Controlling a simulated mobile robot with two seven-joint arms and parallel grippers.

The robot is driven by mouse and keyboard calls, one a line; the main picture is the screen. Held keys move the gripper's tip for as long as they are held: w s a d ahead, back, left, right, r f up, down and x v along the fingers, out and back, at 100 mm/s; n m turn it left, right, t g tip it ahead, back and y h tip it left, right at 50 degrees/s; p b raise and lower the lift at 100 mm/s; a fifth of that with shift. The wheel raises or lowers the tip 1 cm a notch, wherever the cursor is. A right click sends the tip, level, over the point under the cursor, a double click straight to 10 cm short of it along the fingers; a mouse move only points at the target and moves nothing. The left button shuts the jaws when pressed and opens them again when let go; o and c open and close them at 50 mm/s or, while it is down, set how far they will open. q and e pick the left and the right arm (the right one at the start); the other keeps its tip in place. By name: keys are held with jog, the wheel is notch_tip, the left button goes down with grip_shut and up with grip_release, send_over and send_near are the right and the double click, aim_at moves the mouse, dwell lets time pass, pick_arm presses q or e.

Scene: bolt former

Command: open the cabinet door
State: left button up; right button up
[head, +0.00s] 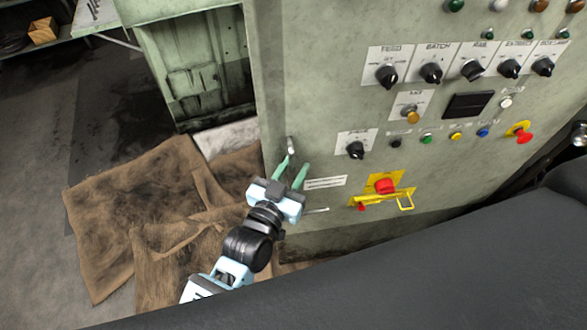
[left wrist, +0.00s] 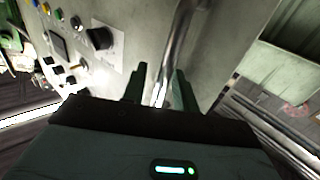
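The cabinet door (head: 320,120) appears to be the grey-green panel with the knobs and buttons; I see no clear gap at its edge. A metal handle (head: 291,145) stands upright near its left edge. It also shows as a shiny vertical bar in the left wrist view (left wrist: 181,35). My left gripper (head: 297,162) is at the handle's lower part, its two green fingers apart. In the left wrist view the handle's lower end runs between the fingers (left wrist: 160,72). I cannot tell whether they touch it. My right gripper is not in view.
A red button with a yellow guard (head: 385,187) sits right of my left gripper. Several knobs (head: 431,72) line the panel above. Brown cloths (head: 150,215) lie on the floor at left. A green recess (head: 190,60) is left of the panel. A dark surface (head: 400,275) fills the foreground.

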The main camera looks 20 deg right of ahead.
pick_arm(q)
jog(key=shift+s+a+f, duration=0.1)
jog(key=shift+s+a, duration=0.25)
jog(key=shift+a, duration=0.05)
jog(key=v, duration=0.6)
jog(key=shift+s, duration=0.3)
jog(key=shift+a, duration=0.2)
